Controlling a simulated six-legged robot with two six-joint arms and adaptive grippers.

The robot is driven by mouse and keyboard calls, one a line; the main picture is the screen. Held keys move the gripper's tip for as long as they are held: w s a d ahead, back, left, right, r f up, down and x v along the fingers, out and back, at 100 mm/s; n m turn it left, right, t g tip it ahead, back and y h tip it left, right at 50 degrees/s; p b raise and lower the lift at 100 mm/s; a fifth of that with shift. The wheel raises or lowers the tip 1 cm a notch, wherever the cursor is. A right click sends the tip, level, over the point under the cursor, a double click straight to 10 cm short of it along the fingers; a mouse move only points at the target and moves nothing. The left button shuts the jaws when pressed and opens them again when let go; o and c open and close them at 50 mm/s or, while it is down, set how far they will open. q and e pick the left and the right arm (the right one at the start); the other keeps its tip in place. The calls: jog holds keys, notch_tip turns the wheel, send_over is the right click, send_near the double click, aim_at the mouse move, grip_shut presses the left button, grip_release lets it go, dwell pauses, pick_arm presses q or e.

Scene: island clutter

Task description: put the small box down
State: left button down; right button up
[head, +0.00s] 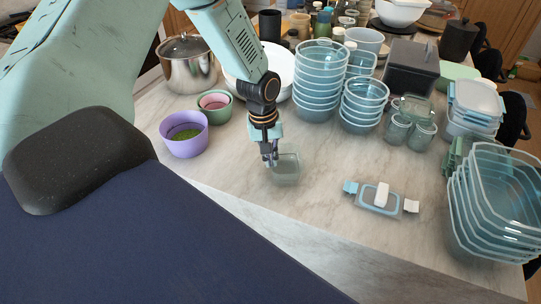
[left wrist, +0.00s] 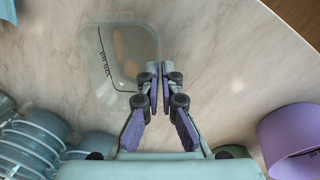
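The small box (head: 286,169) is a clear, open, greenish container on or just above the marble counter, near its front edge; I cannot tell if it touches the counter. In the left wrist view the small box (left wrist: 121,50) shows its open inside and dark print on a wall. My left gripper (head: 271,160) points down at the box's left side. In the left wrist view the left gripper's fingertips (left wrist: 160,72) are nearly together at the box's rim, pinching its wall. My right gripper is not in view.
A purple bowl (head: 184,143) stands left of the box, with a steel pot (head: 187,73) behind. Stacked clear bowls (head: 318,90) stand behind. A blue-clipped lid (head: 380,199) lies to the right, and nested containers (head: 492,213) stand at far right. Bare counter lies between the box and lid.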

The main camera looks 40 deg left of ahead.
pick_arm(q)
jog(key=c, duration=2)
grip_release()
jog(key=shift+c, duration=0.2)
jog(key=o, duration=0.6)
notch_tip(320, 180, up, 12)
jog(key=a, duration=0.1)
jog(key=shift+s, duration=0.45)
jog(key=shift+f, duration=0.1)
